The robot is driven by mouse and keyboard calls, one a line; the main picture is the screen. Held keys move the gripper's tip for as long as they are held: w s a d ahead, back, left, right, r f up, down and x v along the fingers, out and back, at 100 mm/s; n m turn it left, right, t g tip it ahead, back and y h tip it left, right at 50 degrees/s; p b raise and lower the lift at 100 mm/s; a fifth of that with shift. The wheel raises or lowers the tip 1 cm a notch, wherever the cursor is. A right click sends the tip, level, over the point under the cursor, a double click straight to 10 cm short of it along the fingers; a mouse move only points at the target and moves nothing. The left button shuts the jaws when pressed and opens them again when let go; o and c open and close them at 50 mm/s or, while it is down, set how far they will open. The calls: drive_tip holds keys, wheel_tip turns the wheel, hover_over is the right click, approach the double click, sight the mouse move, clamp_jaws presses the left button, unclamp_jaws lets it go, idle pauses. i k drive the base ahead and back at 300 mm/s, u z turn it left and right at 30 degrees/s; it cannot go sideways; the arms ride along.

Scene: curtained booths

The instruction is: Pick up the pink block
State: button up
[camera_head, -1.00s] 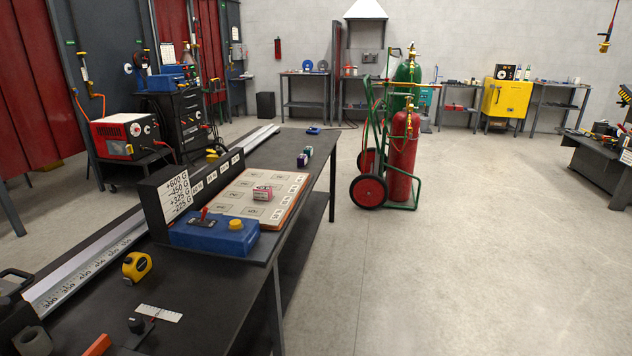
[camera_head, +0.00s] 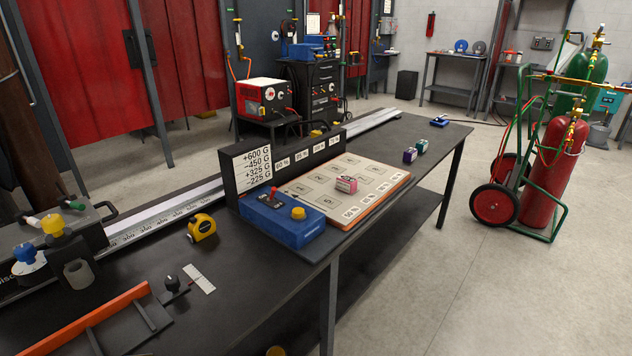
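The pink block (camera_head: 346,185) is small, with pale markings on its faces. It sits on the marked board (camera_head: 377,205), a flat cream panel with an orange-brown edge and numbered squares, on the dark workbench. My gripper does not show in the head view.
A blue box with a yellow knob (camera_head: 283,222) stands in front of the board, and a black sign (camera_head: 252,164) behind it. Purple (camera_head: 410,156) and green (camera_head: 422,146) blocks lie farther along. A yellow tape measure (camera_head: 202,228) is nearer. Floor right of the bench (camera_head: 430,290) is clear up to the gas-cylinder cart (camera_head: 540,190).

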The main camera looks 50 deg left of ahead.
sight(345, 183)
drive_tip(key=u, duration=0.8)
drive_tip(key=i, duration=0.75)
drive_tip(key=u, duration=0.85)
drive_tip(key=i, duration=0.55)
drive_tip(key=u, duration=0.05)
